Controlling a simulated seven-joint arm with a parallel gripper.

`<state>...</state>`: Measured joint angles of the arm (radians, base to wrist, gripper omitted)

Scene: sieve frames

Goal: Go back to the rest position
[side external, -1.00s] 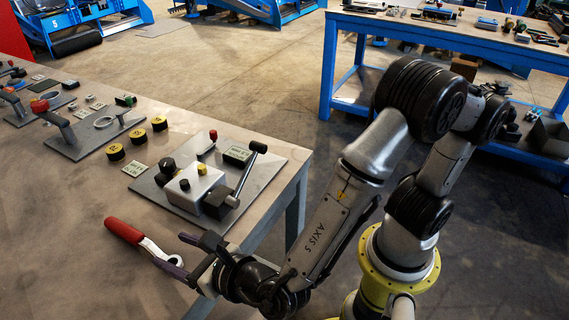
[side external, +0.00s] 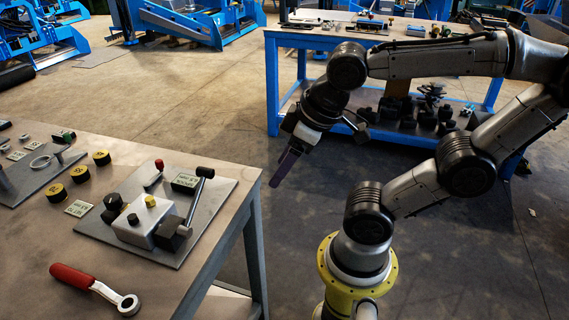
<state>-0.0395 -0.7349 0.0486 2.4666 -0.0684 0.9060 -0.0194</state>
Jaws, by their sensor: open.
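My gripper (side external: 318,158) is in the air beyond the table's right edge, over the floor, with a long purple finger pointing down and left. It is open, and I see nothing between its fingers. A wrench with a red handle and a metal ring end (side external: 98,289) lies on the near part of the grey table (side external: 30,235), well apart from my gripper.
A plate (side external: 215,210) on the table bears a white block (side external: 150,226), a black-knobbed lever (side external: 199,190) and several knobs. Several black-and-yellow discs (side external: 80,174) lie left of it. A blue workbench (side external: 272,85) with tools stands behind. Floor between is clear.

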